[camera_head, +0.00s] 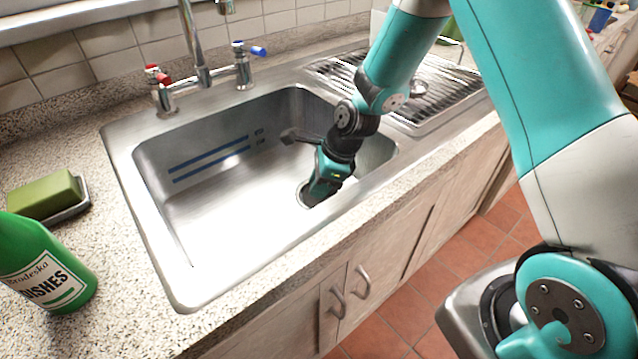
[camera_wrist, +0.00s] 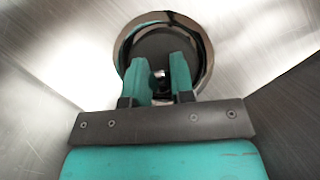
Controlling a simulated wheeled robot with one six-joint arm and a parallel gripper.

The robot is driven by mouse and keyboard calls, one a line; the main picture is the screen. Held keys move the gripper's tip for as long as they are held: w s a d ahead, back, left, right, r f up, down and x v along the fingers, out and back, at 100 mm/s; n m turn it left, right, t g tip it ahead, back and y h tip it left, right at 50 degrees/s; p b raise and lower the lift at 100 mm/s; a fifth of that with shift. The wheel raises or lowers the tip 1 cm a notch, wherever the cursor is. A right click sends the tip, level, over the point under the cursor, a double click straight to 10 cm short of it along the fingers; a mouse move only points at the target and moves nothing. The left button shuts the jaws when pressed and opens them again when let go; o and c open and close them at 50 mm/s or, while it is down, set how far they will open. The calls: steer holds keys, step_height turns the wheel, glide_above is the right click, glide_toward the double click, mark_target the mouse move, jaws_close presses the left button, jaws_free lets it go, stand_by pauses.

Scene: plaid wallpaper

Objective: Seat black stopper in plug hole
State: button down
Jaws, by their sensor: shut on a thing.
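The plug hole is a shiny metal ring (camera_wrist: 207,62) in the sink floor; in the head view its rim (camera_head: 301,199) shows beside my gripper, which covers most of it. The black stopper (camera_wrist: 160,42) shows as a dark disc within the ring's outline in the wrist view. My gripper (camera_wrist: 164,70) points down at the plug hole, its two teal fingers shut on a small knob at the stopper's middle. In the head view my gripper (camera_head: 314,194) is low in the sink and hides the stopper. I cannot tell whether the stopper lies flush in the hole or slightly above it.
The steel sink (camera_head: 205,215) has walls around my gripper. A tap (camera_head: 200,72) stands behind it, a ribbed drainer (camera_head: 440,90) at right. A green bottle (camera_head: 45,262) and a green sponge (camera_head: 45,195) on a dish are at left. The sink's left floor is clear.

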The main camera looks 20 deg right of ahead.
steer(key=c, duration=1)
jaws_free()
steer(key=shift+f, duration=0.1)
steer(key=p+v, duration=0.1)
steer(key=v, duration=1.1)
steer(key=s+a+r+n, duration=0.3)
steer(key=s+r+n, duration=0.1)
steer(key=s+n, duration=0.3)
steer(key=s+a+r+n+g, duration=0.1)
steer(key=s+a+r+n, duration=0.2)
steer(key=s+r+n, duration=0.2)
steer(key=s+a+r+n, duration=0.3)
steer(key=s+r+n, duration=0.2)
steer(key=s+n, duration=0.6)
steer(key=shift+s+n, duration=0.2)
steer(key=shift+n, duration=2.7)
